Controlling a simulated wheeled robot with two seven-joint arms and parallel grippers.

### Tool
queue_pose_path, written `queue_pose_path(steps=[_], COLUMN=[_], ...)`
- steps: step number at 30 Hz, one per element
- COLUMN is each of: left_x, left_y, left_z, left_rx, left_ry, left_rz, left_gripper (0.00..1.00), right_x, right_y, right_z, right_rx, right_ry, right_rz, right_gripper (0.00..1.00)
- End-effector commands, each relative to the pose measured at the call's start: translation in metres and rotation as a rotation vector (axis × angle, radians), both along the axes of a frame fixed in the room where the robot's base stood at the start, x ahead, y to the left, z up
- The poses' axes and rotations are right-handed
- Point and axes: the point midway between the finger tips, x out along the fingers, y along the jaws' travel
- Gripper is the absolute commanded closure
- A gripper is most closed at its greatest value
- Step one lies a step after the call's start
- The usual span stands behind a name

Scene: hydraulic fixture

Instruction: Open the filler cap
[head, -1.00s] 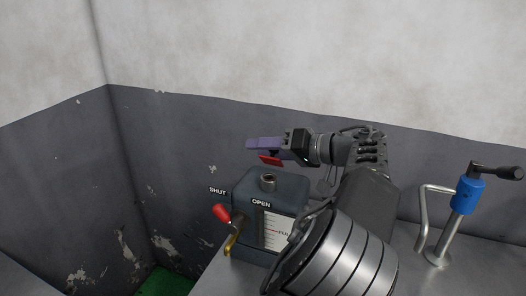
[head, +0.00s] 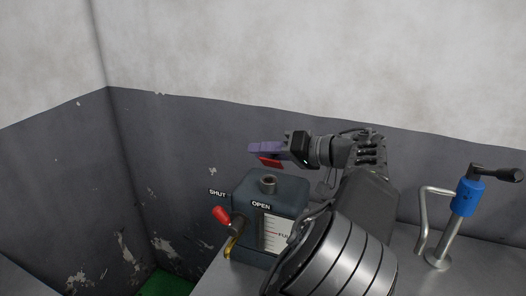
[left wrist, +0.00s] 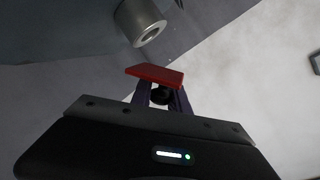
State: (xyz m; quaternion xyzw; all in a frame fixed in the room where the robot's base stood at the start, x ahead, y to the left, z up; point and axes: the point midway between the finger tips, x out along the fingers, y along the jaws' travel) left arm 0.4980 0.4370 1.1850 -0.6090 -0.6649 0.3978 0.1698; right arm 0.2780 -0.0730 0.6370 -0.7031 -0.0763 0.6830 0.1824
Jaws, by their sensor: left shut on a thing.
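The tank (head: 262,196) is a dark blue-grey box with a bare metal filler neck (head: 268,184) on its top. The neck's bore is open, and it also shows in the left wrist view (left wrist: 141,22). My left gripper (head: 262,152) has purple fingers and is shut on the red filler cap (head: 270,162), holding it above the neck and clear of it. In the left wrist view the cap (left wrist: 155,75) shows as a flat red piece at the fingertips (left wrist: 161,92), with a dark round part between the fingers. My right gripper is out of view.
A red-handled lever (head: 221,215) sits at the tank's left front, near SHUT and OPEN labels. A level gauge (head: 273,235) is on the front. A blue pump with a crank (head: 469,195) and a bent metal pipe (head: 424,215) stand right. Walls close the back and left.

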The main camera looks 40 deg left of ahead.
Motion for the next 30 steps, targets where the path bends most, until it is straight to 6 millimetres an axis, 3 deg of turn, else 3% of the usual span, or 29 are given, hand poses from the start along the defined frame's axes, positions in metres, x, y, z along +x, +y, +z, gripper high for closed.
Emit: queue_pose_path(steps=[11,25,30], left_x=[0.002,0.015,0.021], left_y=[0.001,0.006,0.007], left_z=[0.004,0.008,0.001], left_rx=[-0.012,-0.098,-0.135], left_ry=[0.041,0.319,0.44], left_rz=[0.001,0.004,0.003], left_gripper=[1.0,1.0,1.0], right_x=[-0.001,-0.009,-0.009], right_y=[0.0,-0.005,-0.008], right_z=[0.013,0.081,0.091], right_rx=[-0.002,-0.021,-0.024], right_ry=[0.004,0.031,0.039], right_rz=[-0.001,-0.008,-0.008], right_gripper=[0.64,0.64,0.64])
